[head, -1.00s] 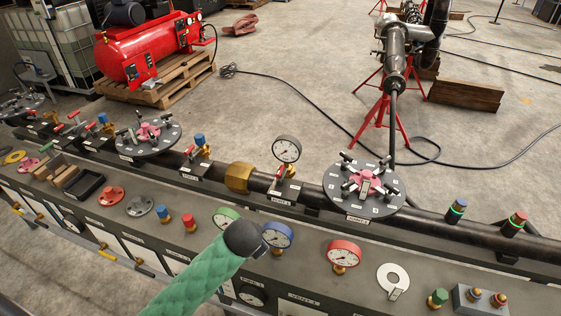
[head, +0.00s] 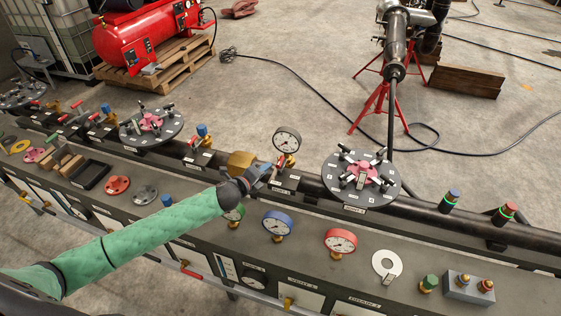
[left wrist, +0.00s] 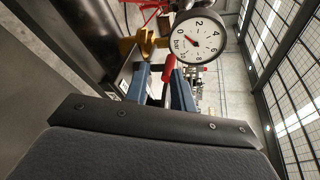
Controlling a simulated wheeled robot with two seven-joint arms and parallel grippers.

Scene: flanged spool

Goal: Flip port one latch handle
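A red latch handle (left wrist: 169,70) stands beside a white pressure gauge (head: 287,141) on the dark pipe; the gauge also shows in the left wrist view (left wrist: 199,39). The handle also shows in the head view (head: 280,163), at my fingertips. My left gripper (head: 266,172) has reached the pipe next to a brass hex fitting. In the left wrist view its two blue fingers (left wrist: 160,90) are apart. The red handle lies between them, nearer the right finger, with a gap at the left finger. Contact cannot be told. The port label is unreadable. My right gripper is out of view.
A round black flange plate (head: 361,180) with a pink centre is right of the gripper. Blue (head: 277,223) and red (head: 340,241) gauges stand on the bench in front. The brass hex fitting (head: 240,160) is close at the left. Another flange plate (head: 151,125) is further left.

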